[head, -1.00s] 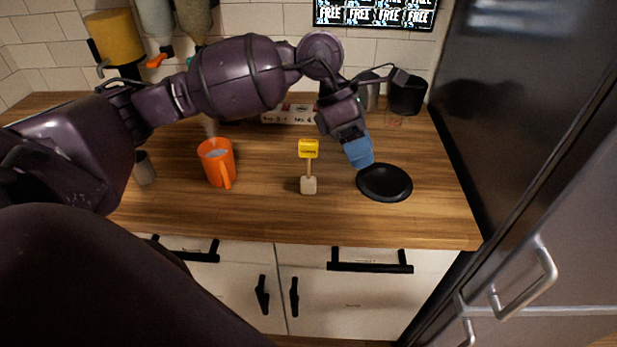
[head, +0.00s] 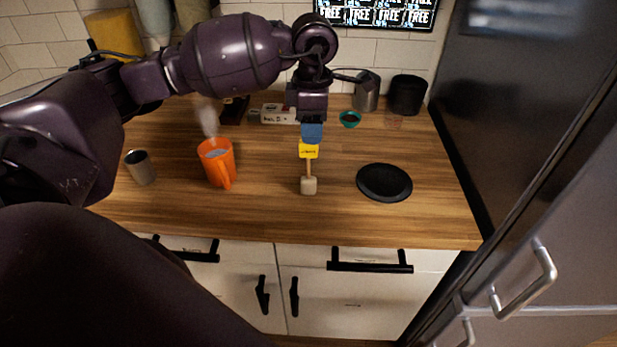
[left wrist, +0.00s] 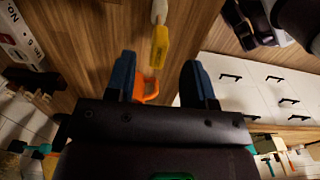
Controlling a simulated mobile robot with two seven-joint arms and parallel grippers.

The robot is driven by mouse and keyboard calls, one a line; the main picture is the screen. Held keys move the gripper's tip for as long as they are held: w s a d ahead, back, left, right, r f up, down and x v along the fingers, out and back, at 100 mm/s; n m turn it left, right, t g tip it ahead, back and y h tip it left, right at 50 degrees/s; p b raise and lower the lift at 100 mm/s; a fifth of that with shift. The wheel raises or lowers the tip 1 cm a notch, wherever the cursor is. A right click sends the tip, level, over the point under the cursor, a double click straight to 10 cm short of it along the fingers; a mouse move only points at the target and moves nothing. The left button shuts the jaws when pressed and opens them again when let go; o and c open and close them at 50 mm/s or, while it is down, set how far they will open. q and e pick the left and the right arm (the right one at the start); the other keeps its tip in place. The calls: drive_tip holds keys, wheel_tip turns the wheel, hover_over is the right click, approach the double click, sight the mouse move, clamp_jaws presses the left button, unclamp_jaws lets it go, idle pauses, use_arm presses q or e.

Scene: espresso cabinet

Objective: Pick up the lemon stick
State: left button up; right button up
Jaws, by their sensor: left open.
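My left gripper (head: 312,133), with blue fingers, is at the yellow tag's upper edge in the head view. In the left wrist view the left gripper (left wrist: 160,75) is open, with nothing held between its fingers. My right gripper is not in view.
An orange mug (head: 217,165) stands left of the stick, and a grey cup (head: 140,167) stands farther left. A black round plate (head: 384,183) lies to the right. A small white box (head: 279,114), a teal bowl (head: 350,119) and dark canisters (head: 406,95) are behind. The counter's front strip is clear.

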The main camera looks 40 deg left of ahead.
use_arm(q)
hover_over(309, 169)
drive_tip(key=f, duration=0.4)
drive_tip(key=shift+a+f, duration=0.1)
drive_tip(key=shift+a, duration=0.1)
drive_tip(key=shift+w+f, duration=0.15)
drive_tip(key=shift+f, duration=0.25)
clamp_jaws()
